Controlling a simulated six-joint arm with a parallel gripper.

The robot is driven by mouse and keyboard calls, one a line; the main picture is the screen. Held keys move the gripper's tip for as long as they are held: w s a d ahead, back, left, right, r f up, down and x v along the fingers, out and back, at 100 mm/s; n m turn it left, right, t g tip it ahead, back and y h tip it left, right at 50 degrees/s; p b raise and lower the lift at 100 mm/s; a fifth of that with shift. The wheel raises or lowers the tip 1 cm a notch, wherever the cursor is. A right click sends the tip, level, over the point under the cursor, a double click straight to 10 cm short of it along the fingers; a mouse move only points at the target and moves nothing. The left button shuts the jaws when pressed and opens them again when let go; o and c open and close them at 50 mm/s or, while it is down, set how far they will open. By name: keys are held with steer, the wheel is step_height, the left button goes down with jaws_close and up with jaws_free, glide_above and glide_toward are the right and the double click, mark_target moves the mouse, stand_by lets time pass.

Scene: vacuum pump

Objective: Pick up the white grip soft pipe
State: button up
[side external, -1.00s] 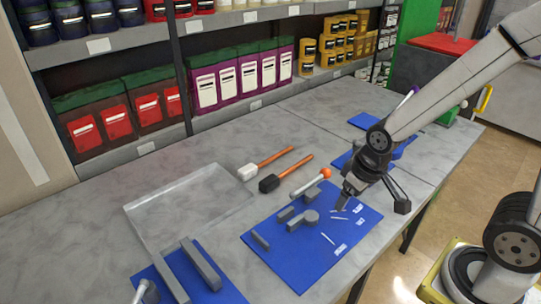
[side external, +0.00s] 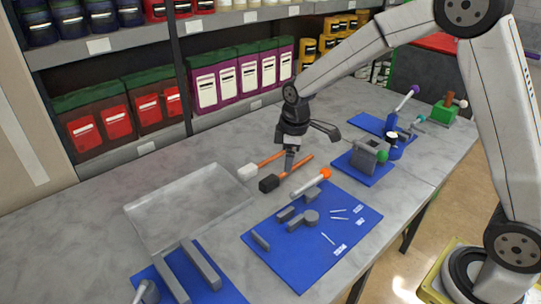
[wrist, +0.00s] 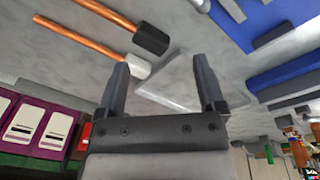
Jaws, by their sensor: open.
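The white grip soft pipe lies on the grey table, with its white grip (side external: 247,172) at the left end of an orange rod. Beside it lies a similar pipe with a black grip (side external: 268,184). My gripper (side external: 290,162) is above the rods of both pipes and hides part of them. In the wrist view my gripper (wrist: 163,82) is open, with nothing held between its fingers. There the white grip (wrist: 138,68) appears near the left finger, and the black grip (wrist: 150,41) is farther up.
A clear tray (side external: 190,210) lies to the left of the pipes. A blue mat (side external: 290,265) with grey parts and an orange-tipped rod (side external: 311,181) is in front. More blue mats with parts lie to the right. Shelves of containers (side external: 215,85) line the back.

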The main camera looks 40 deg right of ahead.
mark_target(251, 166)
steer(key=w+f+n, duration=0.1)
steer(key=w+n, duration=0.2)
steer(key=w, duration=0.1)
steer(key=w+f+n, duration=0.1)
steer(key=w+n, duration=0.2)
steer(key=w, duration=0.1)
steer(key=w+a+f+n+g, duration=0.1)
steer(key=w+n, duration=0.1)
steer(key=w, duration=0.2)
steer(key=shift+w+f+n, duration=0.2)
steer(key=shift+w+n, duration=0.2)
steer(key=shift+w+a+f+n, duration=0.15)
steer(key=shift+w+f+n, duration=0.15)
steer(key=shift+w+n, duration=0.35)
steer(key=shift+f, duration=0.1)
steer(key=shift+f, duration=1.2)
steer(key=shift+f, duration=0.1)
steer(key=shift+a+f, duration=0.1)
steer(key=shift+f, duration=2.4)
steer(key=shift+s, duration=0.1)
jaws_close()
